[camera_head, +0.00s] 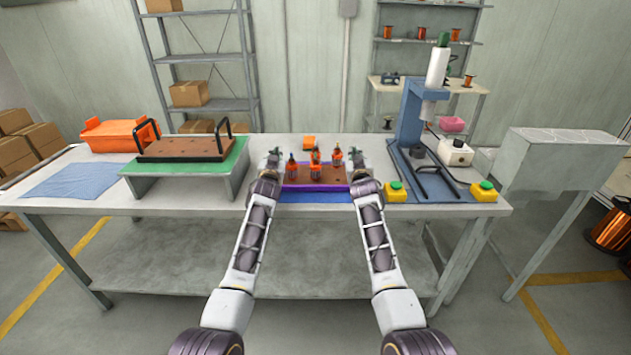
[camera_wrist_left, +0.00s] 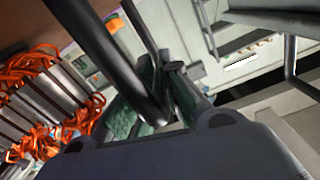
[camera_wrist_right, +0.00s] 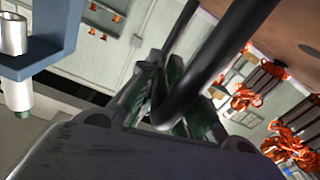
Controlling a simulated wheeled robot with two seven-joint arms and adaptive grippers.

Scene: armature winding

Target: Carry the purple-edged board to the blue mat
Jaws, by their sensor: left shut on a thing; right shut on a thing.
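The purple-edged board (camera_head: 334,180) is brown and bears several armatures with orange windings (camera_head: 316,164). It is between my two grippers at the middle of the table, over the blue mat (camera_head: 316,197), whose front strip shows below it. I cannot tell whether the board touches the mat. My left gripper (camera_head: 273,156) is shut on the board's left black handle, a bar that also shows in the left wrist view (camera_wrist_left: 98,48). My right gripper (camera_head: 355,158) is shut on the right handle, seen in the right wrist view (camera_wrist_right: 215,55).
Left of the board, a green-topped stand (camera_head: 185,169) bears another brown board (camera_head: 184,148) with black handles. An orange bin (camera_head: 118,136) and a light blue cloth (camera_head: 68,179) lie further left. A blue press (camera_head: 409,115) with yellow button boxes (camera_head: 396,192) stands close on the right.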

